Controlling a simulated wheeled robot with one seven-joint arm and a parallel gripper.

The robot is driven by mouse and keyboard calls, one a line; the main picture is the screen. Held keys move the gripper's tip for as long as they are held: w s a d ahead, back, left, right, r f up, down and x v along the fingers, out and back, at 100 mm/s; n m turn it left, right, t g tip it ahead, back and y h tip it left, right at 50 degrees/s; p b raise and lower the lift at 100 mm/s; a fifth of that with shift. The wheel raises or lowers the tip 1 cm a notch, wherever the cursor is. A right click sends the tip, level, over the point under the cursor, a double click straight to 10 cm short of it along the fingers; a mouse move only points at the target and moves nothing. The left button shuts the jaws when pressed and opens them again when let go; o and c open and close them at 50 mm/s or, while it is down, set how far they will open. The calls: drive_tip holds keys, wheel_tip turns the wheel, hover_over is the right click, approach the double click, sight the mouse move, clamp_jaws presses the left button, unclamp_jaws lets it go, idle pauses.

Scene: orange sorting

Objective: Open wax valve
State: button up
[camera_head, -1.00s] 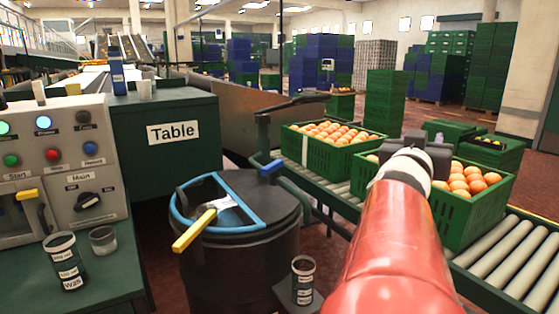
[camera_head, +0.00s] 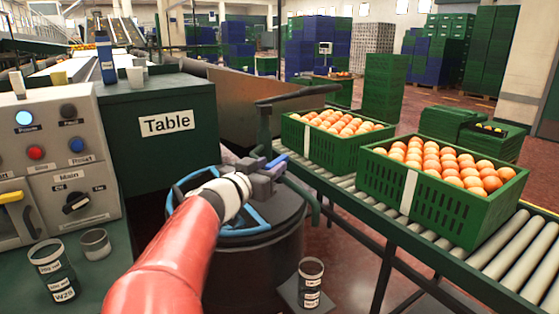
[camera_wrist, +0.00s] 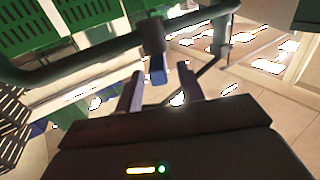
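The valve shows in the wrist view as a short blue lever (camera_wrist: 158,70) on a dark fitting clamped to a dark green pipe (camera_wrist: 90,62). In the head view the blue lever (camera_head: 277,161) is at the end of my gripper (camera_head: 268,171), beside the green pipe bend. My gripper is open in the wrist view (camera_wrist: 160,87). Its two fingers stand apart, with the lever ahead of the gap between them. I see no contact, and depth is hard to judge. My arm covers part of the black drum (camera_head: 278,235) with the blue rim.
A roller conveyor (camera_head: 340,187) on the right carries two green crates of oranges, a nearer one (camera_head: 440,208) and a farther one (camera_head: 310,145). A control panel (camera_head: 50,165) and a green box labelled Table (camera_head: 165,100) stand left. A labelled cup (camera_head: 311,280) stands in front.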

sight(278, 160)
drive_tip(key=shift+x, duration=2.1)
drive_tip(key=shift+c, duration=0.5)
clamp_jaws()
